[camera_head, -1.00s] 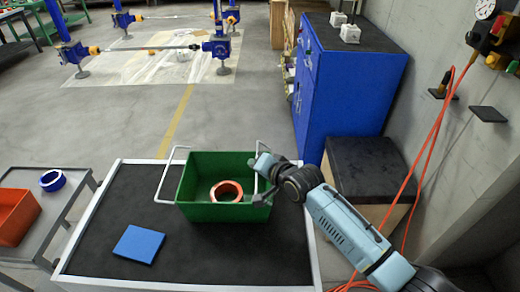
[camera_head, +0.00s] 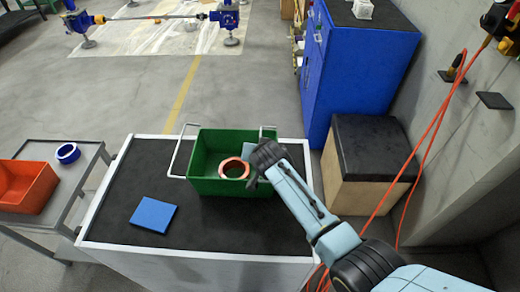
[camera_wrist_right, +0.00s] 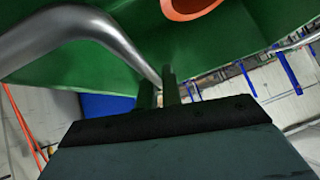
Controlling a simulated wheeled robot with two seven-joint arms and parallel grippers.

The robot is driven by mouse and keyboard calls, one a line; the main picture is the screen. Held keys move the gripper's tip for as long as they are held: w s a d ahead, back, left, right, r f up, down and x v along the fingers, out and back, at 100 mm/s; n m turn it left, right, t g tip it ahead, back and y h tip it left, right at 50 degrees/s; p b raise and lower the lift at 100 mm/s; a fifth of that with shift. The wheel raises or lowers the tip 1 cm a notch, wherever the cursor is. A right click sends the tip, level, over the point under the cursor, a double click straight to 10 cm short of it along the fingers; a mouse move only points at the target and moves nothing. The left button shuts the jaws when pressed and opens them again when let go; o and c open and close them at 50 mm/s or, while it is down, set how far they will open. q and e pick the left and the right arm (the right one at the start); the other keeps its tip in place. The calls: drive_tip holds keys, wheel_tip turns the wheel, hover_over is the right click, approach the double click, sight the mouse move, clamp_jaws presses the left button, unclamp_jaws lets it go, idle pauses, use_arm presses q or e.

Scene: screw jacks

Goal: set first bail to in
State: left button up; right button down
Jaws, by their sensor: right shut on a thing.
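A green crate (camera_head: 215,185) stands on the dark-topped cart with an orange ring (camera_head: 234,169) inside it. It has two pale wire bails. The left bail (camera_head: 175,160) sticks out past the crate's left side. The right bail (camera_head: 268,127) shows only in part behind my right gripper (camera_head: 254,168), at the crate's right end. In the right wrist view the grey bail tube (camera_wrist_right: 110,30) runs down to the fingers of my right gripper (camera_wrist_right: 168,88), which is shut on it. The exact contact is partly hidden. My left gripper is not in view.
A blue square plate (camera_head: 153,214) lies on the cart top (camera_head: 240,228) left of the crate. A side table on the left holds an orange bin (camera_head: 30,190) and a blue ring (camera_head: 67,152). A blue cabinet (camera_head: 355,70) and a black-topped box (camera_head: 370,150) stand behind on the right.

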idle(0.4)
drive_tip(key=c, duration=1.6)
unclamp_jaws()
drive_tip(key=shift+s+d+r, duration=0.1)
drive_tip(key=shift+s+r, duration=0.4)
drive_tip(key=p+v, duration=0.1)
drive_tip(key=v, duration=1.1)
drive_tip(key=shift+p, duration=0.3)
